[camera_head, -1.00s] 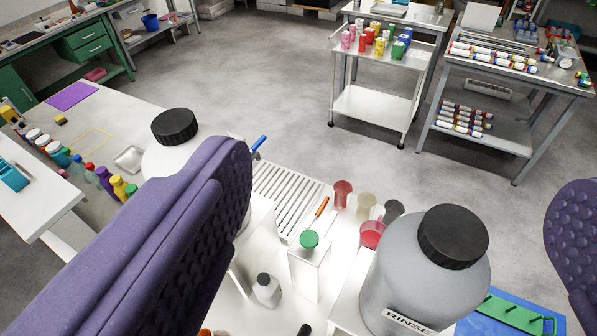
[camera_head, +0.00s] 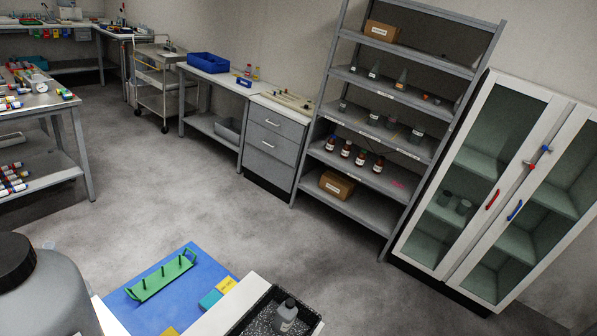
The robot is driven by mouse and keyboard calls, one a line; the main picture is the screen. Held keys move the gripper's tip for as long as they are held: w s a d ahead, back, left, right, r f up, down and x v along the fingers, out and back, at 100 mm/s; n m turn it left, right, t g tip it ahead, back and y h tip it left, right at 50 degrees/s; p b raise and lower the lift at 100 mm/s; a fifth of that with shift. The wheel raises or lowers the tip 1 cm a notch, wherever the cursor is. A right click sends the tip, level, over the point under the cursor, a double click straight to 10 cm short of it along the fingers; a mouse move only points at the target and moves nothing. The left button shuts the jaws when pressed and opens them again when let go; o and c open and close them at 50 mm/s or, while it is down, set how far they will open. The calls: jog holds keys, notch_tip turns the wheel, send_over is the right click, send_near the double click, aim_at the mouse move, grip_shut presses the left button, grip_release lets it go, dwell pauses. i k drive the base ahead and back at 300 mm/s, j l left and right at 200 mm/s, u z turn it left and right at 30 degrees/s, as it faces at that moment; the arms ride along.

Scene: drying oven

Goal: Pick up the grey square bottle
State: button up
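A small grey bottle (camera_head: 285,316) with a dark cap stands in a black speckled tray (camera_head: 247,322) at the bottom edge, right of centre. Its base is cut off or hidden, and I cannot tell for sure whether its body is square. A large grey round bottle (camera_head: 45,295) with a black cap fills the lower left corner. My gripper is not in view.
A blue mat (camera_head: 200,262) with a green pegged rack (camera_head: 160,279) lies left of the tray. Open floor spreads beyond. A metal shelf (camera_head: 395,95), a glass-door cabinet (camera_head: 480,190) and grey drawers (camera_head: 272,140) line the wall.

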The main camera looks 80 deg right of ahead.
aim_at(285, 315)
jog(key=k+j+z, duration=0.1)
jog(key=z, duration=2)
